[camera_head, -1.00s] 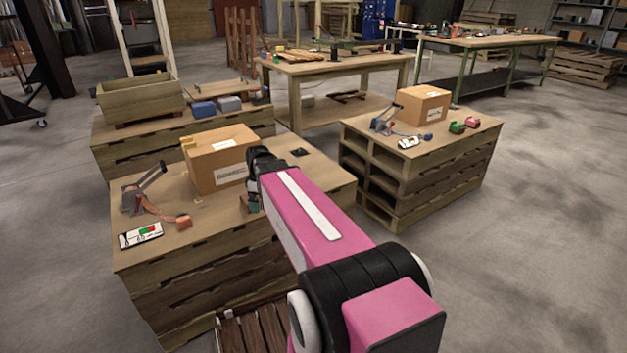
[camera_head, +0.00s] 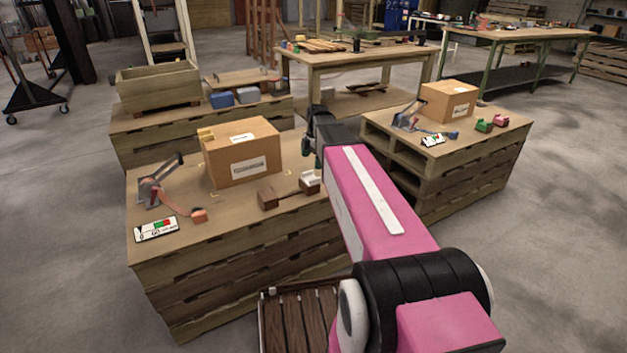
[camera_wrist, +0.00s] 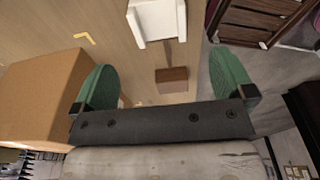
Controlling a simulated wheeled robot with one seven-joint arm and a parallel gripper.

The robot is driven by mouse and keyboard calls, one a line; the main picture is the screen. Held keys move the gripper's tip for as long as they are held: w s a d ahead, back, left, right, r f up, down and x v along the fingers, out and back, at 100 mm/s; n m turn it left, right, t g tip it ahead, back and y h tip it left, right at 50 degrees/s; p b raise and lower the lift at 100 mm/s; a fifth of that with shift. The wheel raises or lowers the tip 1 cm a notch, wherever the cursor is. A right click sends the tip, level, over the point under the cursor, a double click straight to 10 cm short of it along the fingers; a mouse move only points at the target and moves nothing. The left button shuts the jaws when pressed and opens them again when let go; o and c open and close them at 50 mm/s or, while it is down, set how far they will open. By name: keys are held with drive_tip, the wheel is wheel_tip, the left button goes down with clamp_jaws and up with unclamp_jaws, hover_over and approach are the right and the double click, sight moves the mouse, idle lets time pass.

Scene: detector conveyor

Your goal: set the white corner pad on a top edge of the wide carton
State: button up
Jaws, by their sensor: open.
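The wide carton (camera_head: 243,160) stands on the near pallet stack. It also shows at the left of the wrist view (camera_wrist: 38,100). The white corner pad (camera_head: 311,175) sits on a brown block right of the carton; it shows at the top of the wrist view (camera_wrist: 155,14). A second brown block (camera_head: 268,198) lies near it, joined by a thin bar. My gripper (camera_head: 314,150) is over the right part of the stack. Its green fingers (camera_wrist: 163,88) are spread and empty, with the pad beyond them, apart from both.
A yellow corner piece (camera_head: 206,134) is on the carton's top left edge. A strapping tool (camera_head: 160,183) and a label card (camera_head: 156,229) are left of the carton. Another pallet stack with a smaller carton (camera_head: 449,101) stands right. A slatted crate (camera_head: 300,318) is low in front.

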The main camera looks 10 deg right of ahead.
sight(311, 173)
drive_tip(key=shift+a+f, duration=0.2)
drive_tip(key=shift+f, duration=1.65)
drive_tip(key=shift+a+f, duration=0.15)
drive_tip(key=shift+f, duration=1.7)
drive_tip(key=c, duration=1)
